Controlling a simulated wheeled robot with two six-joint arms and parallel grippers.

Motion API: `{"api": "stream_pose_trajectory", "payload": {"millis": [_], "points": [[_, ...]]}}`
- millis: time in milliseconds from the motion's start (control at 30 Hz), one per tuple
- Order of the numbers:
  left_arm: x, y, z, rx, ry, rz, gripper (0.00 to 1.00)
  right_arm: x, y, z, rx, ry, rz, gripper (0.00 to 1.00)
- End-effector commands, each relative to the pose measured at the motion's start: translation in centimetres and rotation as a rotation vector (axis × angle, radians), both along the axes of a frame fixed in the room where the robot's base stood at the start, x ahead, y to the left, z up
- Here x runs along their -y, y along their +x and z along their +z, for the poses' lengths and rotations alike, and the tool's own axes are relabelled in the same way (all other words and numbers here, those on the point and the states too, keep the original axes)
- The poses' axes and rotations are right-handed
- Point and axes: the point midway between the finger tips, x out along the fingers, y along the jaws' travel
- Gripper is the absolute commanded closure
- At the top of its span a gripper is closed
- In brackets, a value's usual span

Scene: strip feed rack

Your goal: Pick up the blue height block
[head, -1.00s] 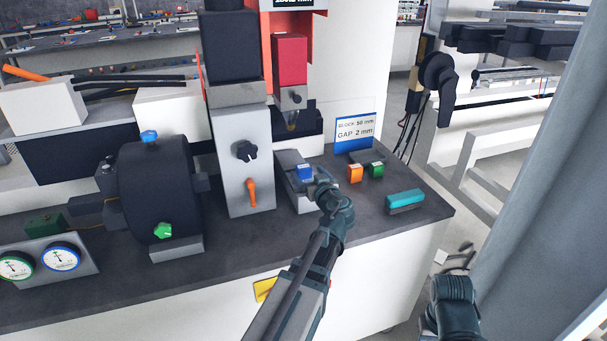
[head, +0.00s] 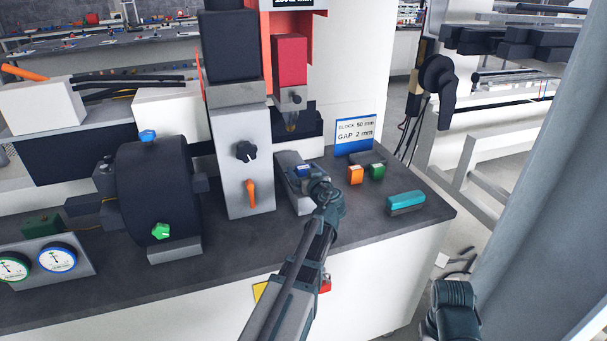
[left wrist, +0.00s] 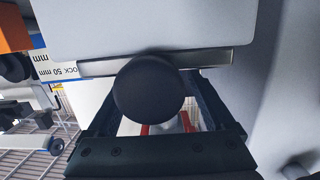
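I cannot make out the blue block in that view. My right arm's end (head: 452,308) is low at the right, clear of the bench; its fingers do not show clearly.
A gap sign (head: 355,133) stands behind. The press's grey panel (head: 245,165) has a black knob and orange lever.

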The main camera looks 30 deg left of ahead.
Motion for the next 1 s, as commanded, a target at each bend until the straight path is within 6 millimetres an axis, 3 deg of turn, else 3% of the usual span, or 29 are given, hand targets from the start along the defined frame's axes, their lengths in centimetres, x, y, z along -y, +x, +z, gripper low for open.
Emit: {"api": "stream_pose_trajectory", "payload": {"millis": [33,400,467,1000], "points": [[0.02,-0.01,0.0,0.0,0.0,0.0,0.25,0.0,0.0,0.0,0.0,0.0,0.0,0.5],[0.04,-0.02,0.01,0.0,0.0,0.0,0.92,0.0,0.0,0.0,0.0,0.0,0.0,0.5],[0.04,-0.02,0.01,0.0,0.0,0.0,1.0,0.0,0.0,0.0,0.0,0.0,0.0,0.5],[0.02,0.0,0.15,0.0,0.001,0.0,1.0,0.0,0.0,0.13,0.0,0.0,0.0,0.5]]}}
